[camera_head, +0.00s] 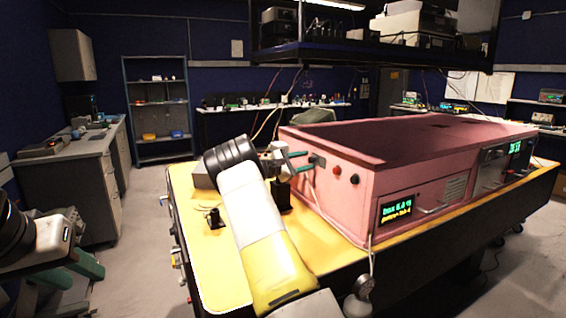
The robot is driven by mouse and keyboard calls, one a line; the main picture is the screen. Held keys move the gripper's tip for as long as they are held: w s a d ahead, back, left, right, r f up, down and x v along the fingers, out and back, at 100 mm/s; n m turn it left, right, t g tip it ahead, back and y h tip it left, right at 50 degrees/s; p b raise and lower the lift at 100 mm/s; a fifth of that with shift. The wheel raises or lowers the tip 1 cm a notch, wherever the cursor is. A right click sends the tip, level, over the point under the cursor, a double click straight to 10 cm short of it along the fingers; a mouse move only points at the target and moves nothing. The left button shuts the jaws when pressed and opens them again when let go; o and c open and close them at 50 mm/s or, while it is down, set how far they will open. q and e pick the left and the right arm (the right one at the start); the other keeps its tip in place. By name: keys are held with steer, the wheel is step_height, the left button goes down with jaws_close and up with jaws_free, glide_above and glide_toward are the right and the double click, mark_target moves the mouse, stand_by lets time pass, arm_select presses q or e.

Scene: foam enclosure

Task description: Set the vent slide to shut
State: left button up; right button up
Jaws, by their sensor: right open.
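The pink enclosure (400,150) stands on the yellow-topped bench. On its left side face is a small dark fitting (318,162), perhaps the vent slide; its setting is too small to read. A slatted vent grille (455,189) is on the front face. My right gripper (304,161) has its green fingers apart at the dark fitting, one above the other. I cannot tell whether they touch it. My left gripper (70,268) is low at the left edge, far from the enclosure and partly out of view; its jaw gap is unclear.
A red button (337,170) and a black knob (354,179) sit right of the fitting. A lit display (396,208) is on the front face. Small black objects (281,195) stand on the bench (215,275) beside my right arm. A shelf hangs overhead.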

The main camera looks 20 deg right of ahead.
steer(key=s+a, duration=0.1)
steer(key=a, duration=0.6)
steer(key=shift+s+a, duration=0.2)
steer(key=shift+a, duration=0.1)
steer(key=s+m+g+y, duration=0.2)
steer(key=s+m+y, duration=0.5)
steer(key=s, duration=0.9)
steer(key=s+a+r+m+t+y, duration=0.2)
steer(key=s+a+y, duration=0.7)
steer(key=s+a, duration=0.7)
steer(key=shift+s+a+r+y, duration=0.15)
steer(key=shift+s+r+y, duration=0.25)
steer(key=shift+s+r, duration=0.25)
steer(key=s+a+t+y, duration=0.1)
steer(key=s+a, duration=0.2)
steer(key=s+a+m+t+y, duration=0.1)
steer(key=s+a, duration=0.2)
steer(key=s, duration=0.1)
steer(key=s+a+y, duration=0.1)
steer(key=s+a, duration=0.2)
steer(key=shift+s+a+r+m+t, duration=0.15)
steer(key=shift+s+r+m+t, duration=0.15)
steer(key=shift+s+t, duration=0.1)
steer(key=shift+c, duration=0.2)
